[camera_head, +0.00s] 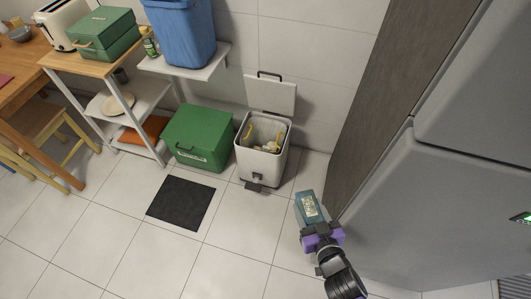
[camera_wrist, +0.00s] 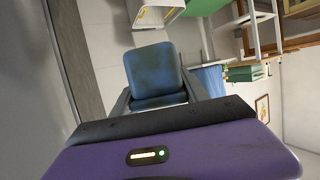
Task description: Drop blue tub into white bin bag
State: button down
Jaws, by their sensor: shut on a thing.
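The blue tub (camera_head: 309,205) is a small teal-blue container with a pale yellowish patch. My gripper (camera_head: 319,228) is shut on it, and the tub sticks out ahead of the jaws. In the wrist view the tub (camera_wrist: 153,70) sits between my two fingers (camera_wrist: 160,99), its stained face toward the camera. The white bin (camera_head: 260,165) stands against the wall with its lid raised, up and left of the tub in the head view. A pale liner (camera_head: 264,130) with yellow scraps shows inside. Part of the open bin (camera_wrist: 153,15) also shows at the wrist view's top.
A green lidded box (camera_head: 198,137) stands left of the bin. A shelf (camera_head: 190,68) bears a blue container (camera_head: 183,32). A large grey cabinet or fridge (camera_head: 440,190) rises close right of my gripper. A dark mat (camera_head: 181,203) lies on the floor. Floor before the bin is clear.

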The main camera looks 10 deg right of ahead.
aim_at(267, 150)
jog(key=i+j+z, duration=0.45)
jog(key=j, duration=0.3)
jog(key=i+j+z, duration=0.2)
jog(key=j+z, duration=0.2)
jog(key=j, duration=0.45)
jog(key=i+j+z, duration=0.15)
jog(key=j+z, duration=0.3)
jog(key=j, duration=0.45)
jog(key=j+z, duration=0.4)
jog(key=j, duration=0.55)
jog(key=k+j+z, duration=0.2)
jog(key=j+z, duration=0.25)
jog(key=j, duration=0.45)
